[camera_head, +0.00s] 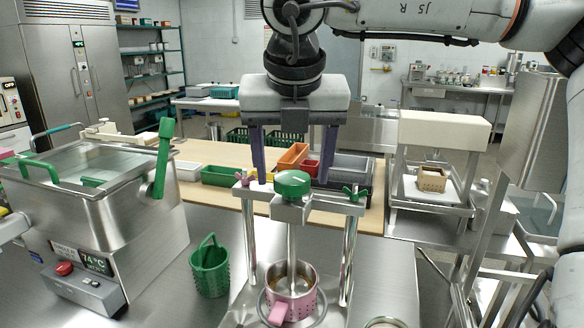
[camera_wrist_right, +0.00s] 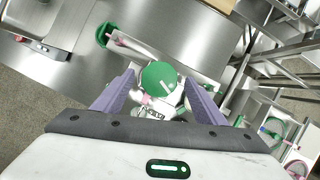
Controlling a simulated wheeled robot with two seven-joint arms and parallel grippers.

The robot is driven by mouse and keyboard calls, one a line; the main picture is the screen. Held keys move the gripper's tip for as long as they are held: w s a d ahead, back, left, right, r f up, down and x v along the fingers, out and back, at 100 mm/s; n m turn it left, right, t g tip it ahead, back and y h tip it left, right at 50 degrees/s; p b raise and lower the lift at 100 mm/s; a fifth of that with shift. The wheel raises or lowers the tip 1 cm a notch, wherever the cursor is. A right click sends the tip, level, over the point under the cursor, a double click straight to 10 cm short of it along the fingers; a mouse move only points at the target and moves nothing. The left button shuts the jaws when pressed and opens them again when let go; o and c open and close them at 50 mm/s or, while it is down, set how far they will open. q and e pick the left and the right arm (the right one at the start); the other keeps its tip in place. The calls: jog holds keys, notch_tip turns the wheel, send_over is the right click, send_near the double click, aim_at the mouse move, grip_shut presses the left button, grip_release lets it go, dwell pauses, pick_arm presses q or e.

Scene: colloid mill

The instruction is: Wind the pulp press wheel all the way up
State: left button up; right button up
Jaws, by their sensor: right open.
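The pulp press (camera_head: 345,262) is a steel frame with two upright posts in the middle of the head view. Its wheel, a round green knob (camera_head: 292,183), sits on top at the centre, above a vertical screw. A pink perforated basket (camera_head: 305,306) stands below the screw. My right gripper (camera_head: 292,178) points down over the wheel, its two purple fingers spread to either side. In the right wrist view the wheel (camera_wrist_right: 158,75) shows between the open fingers (camera_wrist_right: 160,88), with gaps beside it. I cannot tell the exact height of the fingertips over the wheel. My left gripper is not in view.
Small clamps (camera_head: 355,193) with green and pink knobs top the press posts. A steel bath (camera_head: 110,215) with a green lever stands left, a green basket (camera_head: 210,268) beside it. Coloured bins (camera_head: 219,176) stand on the wooden board behind. A white-topped device (camera_head: 443,131) stands right.

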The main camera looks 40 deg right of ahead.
jog(key=shift+w+d+f, duration=0.1)
jog(key=shift+w+f, duration=0.05)
jog(key=shift+f, duration=0.2)
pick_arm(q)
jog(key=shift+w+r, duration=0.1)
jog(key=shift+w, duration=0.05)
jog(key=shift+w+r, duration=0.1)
pick_arm(e)
jog(key=c, duration=1)
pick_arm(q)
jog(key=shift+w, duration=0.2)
pick_arm(e)
jog(key=shift+c, duration=0.2)
